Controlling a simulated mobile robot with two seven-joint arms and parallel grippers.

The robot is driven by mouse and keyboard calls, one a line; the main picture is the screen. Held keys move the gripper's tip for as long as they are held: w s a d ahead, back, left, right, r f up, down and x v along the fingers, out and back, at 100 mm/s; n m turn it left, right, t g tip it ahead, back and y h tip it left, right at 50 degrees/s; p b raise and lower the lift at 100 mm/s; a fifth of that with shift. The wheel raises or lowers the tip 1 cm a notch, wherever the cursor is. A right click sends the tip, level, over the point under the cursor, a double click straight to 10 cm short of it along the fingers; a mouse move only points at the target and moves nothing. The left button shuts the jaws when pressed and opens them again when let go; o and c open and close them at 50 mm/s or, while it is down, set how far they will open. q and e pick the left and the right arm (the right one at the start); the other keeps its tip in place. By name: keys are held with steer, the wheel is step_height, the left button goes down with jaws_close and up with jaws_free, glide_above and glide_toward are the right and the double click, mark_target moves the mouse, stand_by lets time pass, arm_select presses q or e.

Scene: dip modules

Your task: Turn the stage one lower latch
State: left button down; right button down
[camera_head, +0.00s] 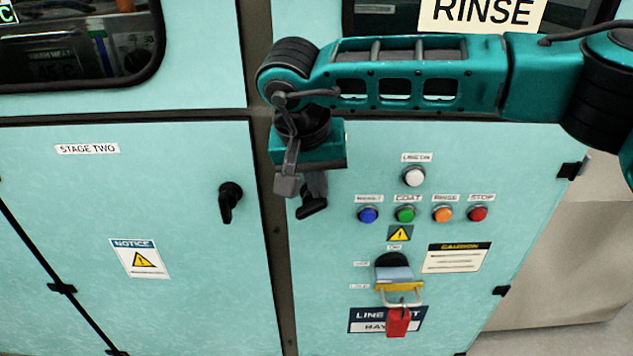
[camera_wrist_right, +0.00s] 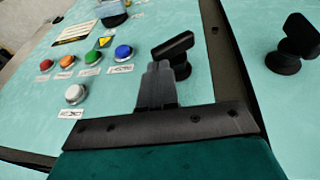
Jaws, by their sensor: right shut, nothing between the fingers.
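A black latch (camera_head: 313,207) is on the left edge of the right-hand lower panel, partly hidden behind my right gripper (camera_head: 303,188). Its handle looks slanted in the head view. In the right wrist view this latch (camera_wrist_right: 174,47) stands just beyond the fingertips (camera_wrist_right: 158,68). My right gripper is shut and empty, its fingers close to the latch handle; I cannot tell whether they touch it. Another black latch (camera_head: 230,201) is on the door labelled STAGE TWO (camera_head: 87,149), hanging nearly straight down; it also shows in the right wrist view (camera_wrist_right: 293,43). No STAGE ONE label is visible.
The right panel carries a white button (camera_head: 414,176), a row of blue, green, orange and red buttons (camera_head: 424,214), and a switch with a yellow hasp (camera_head: 400,287) and red padlock (camera_head: 397,321). A dark post (camera_head: 272,235) separates the panels.

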mark_target(336, 190)
arm_select(q)
steer(key=shift+w+d+f+b, duration=0.25)
steer(key=shift+d+b, duration=0.2)
steer(key=shift+b, duration=0.4)
arm_select(e)
steer(key=shift+d+f+y, duration=0.25)
steer(key=shift+d+y, duration=0.2)
steer(key=shift+y, duration=0.35)
steer(key=shift+d+f+m+y+b, duration=0.25)
steer(key=shift+d+m+y+b, duration=0.05)
steer(key=shift+y+b, duration=0.45)
arm_select(q)
steer(key=shift+w+d+f+b, duration=0.1)
steer(key=shift+d+f+b, duration=0.05)
steer(key=shift+f+b, duration=1.05)
steer(key=shift+d+f+b, duration=0.1)
steer(key=shift+f+b, duration=0.85)
steer(key=shift+f, duration=0.3)
arm_select(e)
steer(key=shift+d+f+y, duration=0.15)
steer(key=shift+d+y, duration=0.2)
steer(key=shift+y, duration=0.45)
steer(key=shift+d+f+y, duration=0.1)
steer(key=shift+d+y, duration=0.2)
steer(key=shift+y, duration=0.45)
